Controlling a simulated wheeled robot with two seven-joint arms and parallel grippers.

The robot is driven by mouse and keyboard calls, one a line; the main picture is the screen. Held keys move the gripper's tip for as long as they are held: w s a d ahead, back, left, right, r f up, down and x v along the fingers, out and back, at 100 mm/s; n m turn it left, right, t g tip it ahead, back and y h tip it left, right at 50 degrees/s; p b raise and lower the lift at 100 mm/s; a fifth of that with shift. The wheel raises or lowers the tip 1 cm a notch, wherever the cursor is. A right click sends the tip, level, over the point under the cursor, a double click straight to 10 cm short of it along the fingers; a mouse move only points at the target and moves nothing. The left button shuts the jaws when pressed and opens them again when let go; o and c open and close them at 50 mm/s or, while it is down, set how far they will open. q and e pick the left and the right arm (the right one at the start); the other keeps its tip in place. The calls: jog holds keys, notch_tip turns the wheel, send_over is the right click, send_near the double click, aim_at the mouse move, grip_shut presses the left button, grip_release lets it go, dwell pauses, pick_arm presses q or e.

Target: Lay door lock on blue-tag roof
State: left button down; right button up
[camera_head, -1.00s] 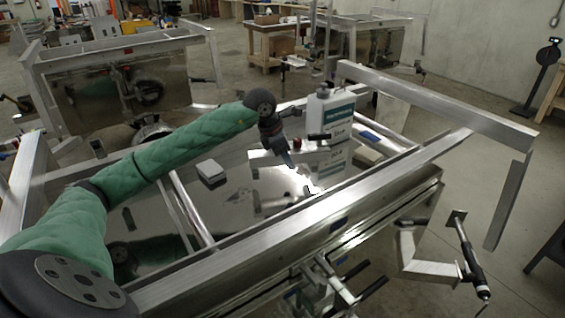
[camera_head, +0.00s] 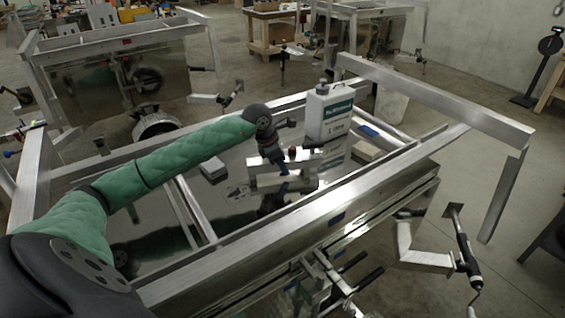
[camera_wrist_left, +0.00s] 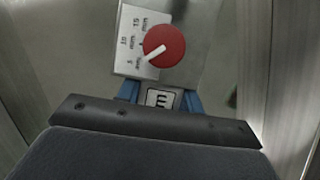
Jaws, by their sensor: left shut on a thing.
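My right gripper is not in view.
A white bottle (camera_head: 330,112) stands just behind and right of the lock. A small grey box (camera_head: 212,169) lies to the left, and a pale block (camera_head: 366,151) to the right. Raised metal rails border the roof. Clear roof lies left of the gripper.

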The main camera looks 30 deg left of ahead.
pick_arm(q)
jog(key=c, duration=0.9)
grip_release()
jog(key=shift+f, duration=0.1)
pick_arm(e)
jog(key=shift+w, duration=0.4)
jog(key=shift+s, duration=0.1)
